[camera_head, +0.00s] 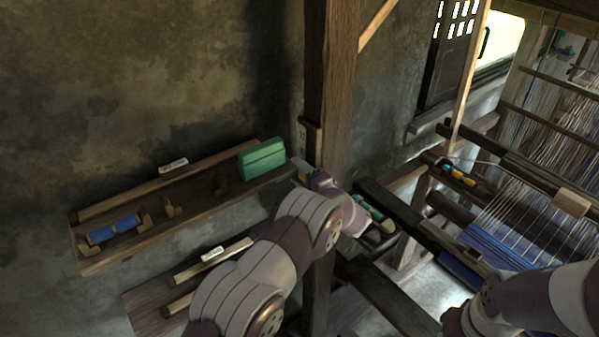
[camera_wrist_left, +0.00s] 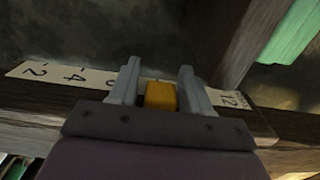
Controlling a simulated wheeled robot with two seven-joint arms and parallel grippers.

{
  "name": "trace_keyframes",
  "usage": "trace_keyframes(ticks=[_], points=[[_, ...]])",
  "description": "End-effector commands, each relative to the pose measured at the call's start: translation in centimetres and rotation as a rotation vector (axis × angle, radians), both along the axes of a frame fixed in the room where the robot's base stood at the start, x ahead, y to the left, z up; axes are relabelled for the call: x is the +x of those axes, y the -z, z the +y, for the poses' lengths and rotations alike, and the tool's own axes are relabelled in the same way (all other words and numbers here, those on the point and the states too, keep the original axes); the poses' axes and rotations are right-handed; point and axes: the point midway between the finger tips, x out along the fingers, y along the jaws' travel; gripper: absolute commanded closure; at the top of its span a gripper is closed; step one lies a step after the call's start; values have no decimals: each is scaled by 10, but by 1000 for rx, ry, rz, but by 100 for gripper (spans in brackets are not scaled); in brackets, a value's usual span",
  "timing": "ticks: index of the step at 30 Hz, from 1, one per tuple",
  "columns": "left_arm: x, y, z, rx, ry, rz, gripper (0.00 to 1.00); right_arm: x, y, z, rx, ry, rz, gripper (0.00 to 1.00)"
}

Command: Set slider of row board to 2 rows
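The row board (camera_wrist_left: 52,73) shows in the left wrist view as a pale number strip on a wooden rail. I can read 2 and 4 at the left and 12 at the right; the marks between are hidden by my gripper. The orange slider (camera_wrist_left: 161,95) sits on the strip between 4 and 12, well right of the 2. My left gripper (camera_wrist_left: 159,76) is open, one finger on each side of the slider, with narrow gaps showing. In the head view my left gripper (camera_head: 303,172) is at the wooden post, small and partly hidden by my arm. My right gripper's fingers are not visible.
A wall shelf (camera_head: 190,222) left of the post (camera_head: 330,90) holds a green block (camera_head: 262,159) and a blue roll (camera_head: 115,229). A lower shelf (camera_head: 150,312) is below. The loom with blue cloth (camera_head: 480,250) stands at the right, close to my right arm.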

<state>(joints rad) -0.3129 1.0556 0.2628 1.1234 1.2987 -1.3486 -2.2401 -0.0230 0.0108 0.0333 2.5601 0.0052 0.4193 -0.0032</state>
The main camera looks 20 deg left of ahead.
Motion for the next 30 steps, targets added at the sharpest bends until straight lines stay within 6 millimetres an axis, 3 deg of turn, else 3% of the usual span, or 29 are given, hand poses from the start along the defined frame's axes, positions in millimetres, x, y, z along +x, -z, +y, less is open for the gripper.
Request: trace_keyframes(ticks=[1, 3, 4, 9, 13, 17, 24, 27, 30], points=[[0, 0, 0, 0, 0, 0, 71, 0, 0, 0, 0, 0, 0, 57], [0, 0, 0, 0, 0, 0, 94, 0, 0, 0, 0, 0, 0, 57], [0, 0, 0, 0, 0, 0, 100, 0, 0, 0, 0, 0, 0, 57], [0, 3, 0, 0, -1, 0, 100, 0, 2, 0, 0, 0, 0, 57], [-1, 19, 0, 0, -1, 1, 100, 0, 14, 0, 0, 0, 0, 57], [-1, 51, 0, 0, -1, 1, 100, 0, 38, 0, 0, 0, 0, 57], [-1, 124, 0, 0, -1, 2, 100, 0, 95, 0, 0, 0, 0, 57], [-1, 144, 0, 0, -1, 2, 100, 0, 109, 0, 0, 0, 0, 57], [-1, 149, 0, 0, -1, 1, 100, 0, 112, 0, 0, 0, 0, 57]])
